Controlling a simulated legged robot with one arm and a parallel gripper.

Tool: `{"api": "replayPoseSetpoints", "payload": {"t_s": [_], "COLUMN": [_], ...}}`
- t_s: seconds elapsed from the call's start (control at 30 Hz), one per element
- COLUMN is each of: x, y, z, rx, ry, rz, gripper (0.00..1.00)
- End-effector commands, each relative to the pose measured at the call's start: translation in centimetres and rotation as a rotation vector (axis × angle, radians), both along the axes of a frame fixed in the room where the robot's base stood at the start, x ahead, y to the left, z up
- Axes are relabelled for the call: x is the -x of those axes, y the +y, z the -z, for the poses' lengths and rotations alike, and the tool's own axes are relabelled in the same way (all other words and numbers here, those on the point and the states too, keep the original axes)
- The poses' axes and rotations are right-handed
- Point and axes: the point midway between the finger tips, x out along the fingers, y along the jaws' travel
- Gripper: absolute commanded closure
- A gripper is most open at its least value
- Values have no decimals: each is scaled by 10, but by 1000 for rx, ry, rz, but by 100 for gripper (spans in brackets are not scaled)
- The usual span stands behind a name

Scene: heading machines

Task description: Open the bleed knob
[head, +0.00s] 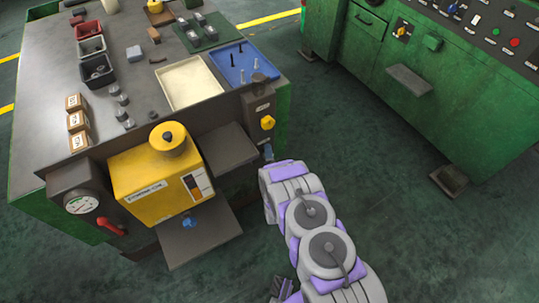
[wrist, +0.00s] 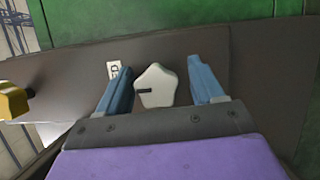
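The knob (wrist: 155,86) is pale, with rounded lobes and a dark index mark, on a grey-brown panel in the wrist view. A white label (wrist: 113,70), partly covered and ending in "ED", is beside it. My gripper (wrist: 170,80) is open, with one blue finger on each side of the knob. The left finger is very close to the knob; a gap shows at the right finger. I cannot tell whether the left one touches. In the head view my gripper's blue fingertip (head: 268,152) is at the bench's right front panel, and the pale knob is not visible there.
A yellow knob (head: 267,122) is on the panel above my gripper. A grey shelf (head: 228,150) and a yellow box (head: 150,182) are to the left. The red-handled gauge unit (head: 82,204) is farther left. Open floor (head: 380,170) lies right, before the green machine (head: 440,85).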

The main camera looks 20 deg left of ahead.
Motion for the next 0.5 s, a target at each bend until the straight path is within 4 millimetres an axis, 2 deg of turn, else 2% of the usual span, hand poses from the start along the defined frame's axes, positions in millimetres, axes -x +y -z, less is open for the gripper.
{"api": "replayPoseSetpoints", "payload": {"t_s": [0.07, 0.5], "x": [0, -1], "y": [-1, -4], "z": [-1, -1], "rx": [-3, -3], "ry": [-1, 1], "rz": [0, 4], "gripper": [41, 84]}}
